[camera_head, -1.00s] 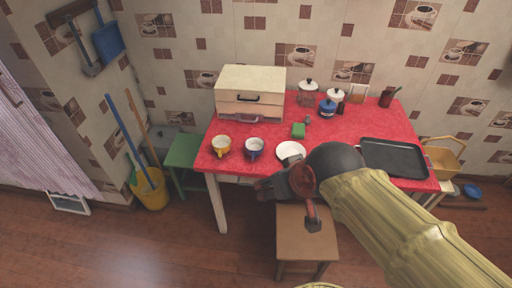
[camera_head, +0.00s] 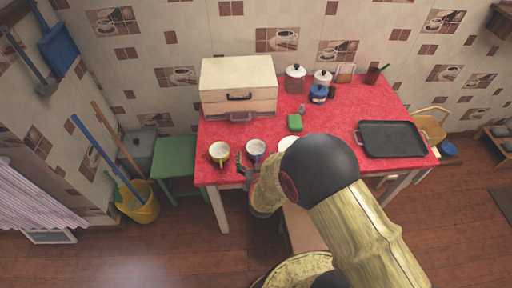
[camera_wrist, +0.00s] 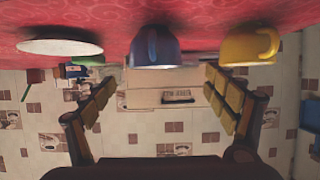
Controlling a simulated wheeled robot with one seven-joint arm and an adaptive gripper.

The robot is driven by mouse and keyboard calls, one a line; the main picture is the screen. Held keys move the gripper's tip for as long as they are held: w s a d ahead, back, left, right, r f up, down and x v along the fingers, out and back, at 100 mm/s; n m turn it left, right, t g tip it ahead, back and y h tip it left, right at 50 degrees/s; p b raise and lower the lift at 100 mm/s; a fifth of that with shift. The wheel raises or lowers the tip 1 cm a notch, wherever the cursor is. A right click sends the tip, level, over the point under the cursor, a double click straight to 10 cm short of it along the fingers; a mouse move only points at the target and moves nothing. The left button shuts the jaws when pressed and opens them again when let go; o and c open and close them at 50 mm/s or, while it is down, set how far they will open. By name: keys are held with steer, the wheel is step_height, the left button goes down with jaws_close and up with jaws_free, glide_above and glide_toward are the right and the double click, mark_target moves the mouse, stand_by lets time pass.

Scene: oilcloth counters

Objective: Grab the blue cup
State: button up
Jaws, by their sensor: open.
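The blue cup (camera_head: 256,149) stands upright near the front edge of the red table (camera_head: 345,115), with a yellow cup (camera_head: 219,153) to its left. In the wrist view, which is upside down, the blue cup (camera_wrist: 152,48) shows ahead, between the lines of the two fingers, and the yellow cup (camera_wrist: 250,45) is to its right. My gripper (camera_wrist: 160,95) is open and empty, its fingers spread wide and apart from the cup. In the head view my gripper (camera_head: 243,166) is at the table's front edge, close to the blue cup, partly hidden by my arm.
A white plate (camera_head: 287,143) lies right of the blue cup, partly covered by my arm; it also shows in the wrist view (camera_wrist: 60,47). A green sponge (camera_head: 295,122), a bread box (camera_head: 238,88), jars and a black tray (camera_head: 391,139) are further off. A stool stands below the front edge.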

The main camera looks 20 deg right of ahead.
mark_target(255, 144)
steer(key=b+x, duration=0.1)
steer(key=x, duration=0.1)
steer(key=b+x, duration=0.1)
steer(key=x, duration=0.3)
steer(key=shift+w+d+f+b, duration=0.15)
steer(key=shift+d+f+b, duration=0.25)
steer(key=shift+f, duration=0.15)
steer(key=shift+w+f, duration=0.1)
steer(key=shift+w, duration=0.3)
steer(key=c, duration=0.3)
steer(key=c, duration=1.1)
